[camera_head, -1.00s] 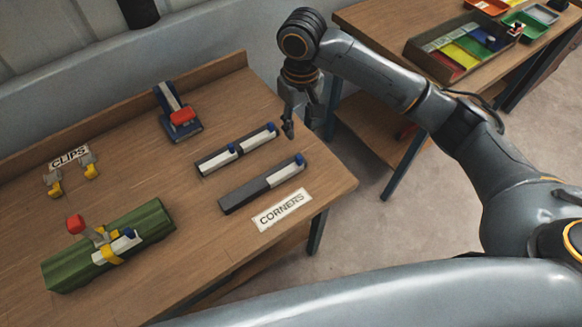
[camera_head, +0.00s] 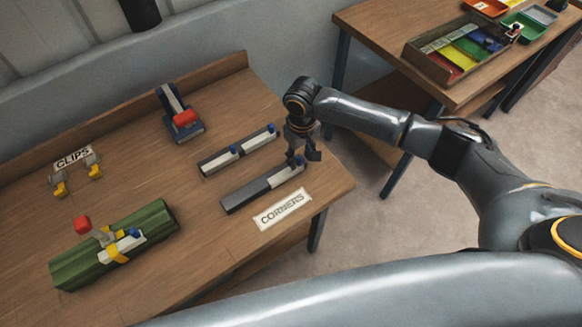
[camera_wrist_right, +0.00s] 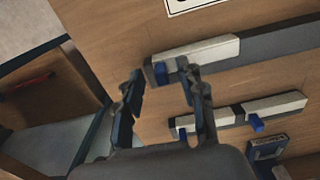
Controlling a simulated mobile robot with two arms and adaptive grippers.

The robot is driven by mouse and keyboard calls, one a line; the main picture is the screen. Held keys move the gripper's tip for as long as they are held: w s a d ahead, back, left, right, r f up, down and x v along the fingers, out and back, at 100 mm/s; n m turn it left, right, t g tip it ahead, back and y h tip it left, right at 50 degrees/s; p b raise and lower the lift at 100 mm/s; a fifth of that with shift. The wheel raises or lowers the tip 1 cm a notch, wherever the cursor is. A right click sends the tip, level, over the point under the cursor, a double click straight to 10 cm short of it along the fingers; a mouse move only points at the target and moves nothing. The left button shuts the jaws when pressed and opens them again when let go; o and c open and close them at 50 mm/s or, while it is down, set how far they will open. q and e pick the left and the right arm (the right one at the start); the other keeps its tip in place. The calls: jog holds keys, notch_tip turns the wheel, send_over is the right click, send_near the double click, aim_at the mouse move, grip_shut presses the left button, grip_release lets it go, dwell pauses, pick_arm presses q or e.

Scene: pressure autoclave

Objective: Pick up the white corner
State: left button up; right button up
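A white corner (camera_head: 284,176) with a blue peg lies at the right end of the front dark rail (camera_head: 243,198), beside the CORNERS label. It also shows in the right wrist view (camera_wrist_right: 208,50). Two more white corners (camera_head: 219,163) (camera_head: 259,142) with blue pegs lie on the rear rail. Another white piece (camera_head: 119,247) with a blue peg is on the green block. My right gripper (camera_head: 304,157) is open at the front corner's blue-peg end. In the right wrist view its fingers (camera_wrist_right: 162,76) appear either side of that blue peg; contact cannot be told. My left gripper is not in view.
The CORNERS label (camera_head: 282,209) lies near the table's right edge. A blue device with a red part (camera_head: 183,118) stands at the back. Clips (camera_head: 60,188) and the green block (camera_head: 150,220) are at left. A second table (camera_head: 400,76) with trays stands beyond a gap.

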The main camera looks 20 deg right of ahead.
grip_shut()
jog(key=shift+a+r, duration=0.1)
dwell(0.3)
